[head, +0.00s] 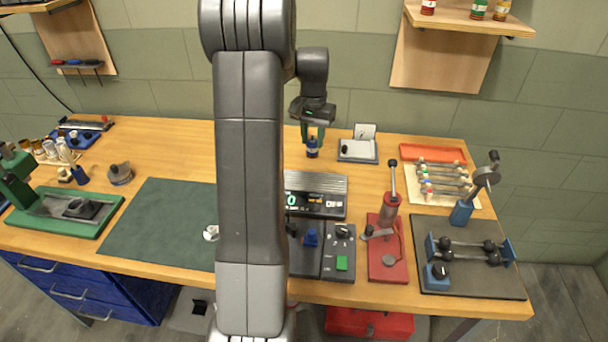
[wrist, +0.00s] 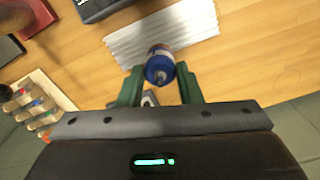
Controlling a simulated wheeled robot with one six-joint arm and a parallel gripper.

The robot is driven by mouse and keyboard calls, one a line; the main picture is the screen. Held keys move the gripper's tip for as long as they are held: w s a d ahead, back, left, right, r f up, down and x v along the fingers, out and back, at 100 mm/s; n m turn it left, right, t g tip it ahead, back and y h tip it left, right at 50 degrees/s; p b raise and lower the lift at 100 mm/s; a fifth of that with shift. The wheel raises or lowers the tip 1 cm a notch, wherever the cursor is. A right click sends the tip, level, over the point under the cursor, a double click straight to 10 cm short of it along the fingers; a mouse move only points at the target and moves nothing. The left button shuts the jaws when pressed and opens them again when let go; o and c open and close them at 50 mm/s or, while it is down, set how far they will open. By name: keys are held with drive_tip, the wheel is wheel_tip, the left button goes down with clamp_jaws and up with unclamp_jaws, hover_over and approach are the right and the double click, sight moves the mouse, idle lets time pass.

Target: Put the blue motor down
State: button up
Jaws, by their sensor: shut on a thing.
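The blue motor (head: 312,149) is a small blue cylinder with a pale end, and in the head view it hangs below my gripper (head: 313,138) over the back middle of the wooden table. In the wrist view the blue motor (wrist: 160,66) sits between the tips of the two green fingers of my gripper (wrist: 159,84), its end with a small shaft facing the camera. The fingers are shut on it. I cannot tell whether its lower end touches the table.
A ribbed metal plate (head: 316,181) with a display lies in front of the motor; this plate (wrist: 188,22) also shows in the wrist view. A small grey-white box (head: 357,150) stands just right. Bare wood (head: 270,152) lies left. A red tool stand (head: 388,240) is front right.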

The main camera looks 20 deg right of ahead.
wheel_tip(320, 180, down, 10)
drive_tip(key=shift+r+p, duration=0.1)
drive_tip(key=shift+p, duration=0.75)
drive_tip(key=shift+f, duration=0.25)
drive_tip(key=o, duration=1)
drive_tip(key=shift+o, duration=0.2)
drive_tip(key=shift+r, duration=0.1)
wheel_tip(320, 180, up, 12)
drive_tip(key=shift+r+b, duration=0.15)
drive_tip(key=shift+b, duration=0.6)
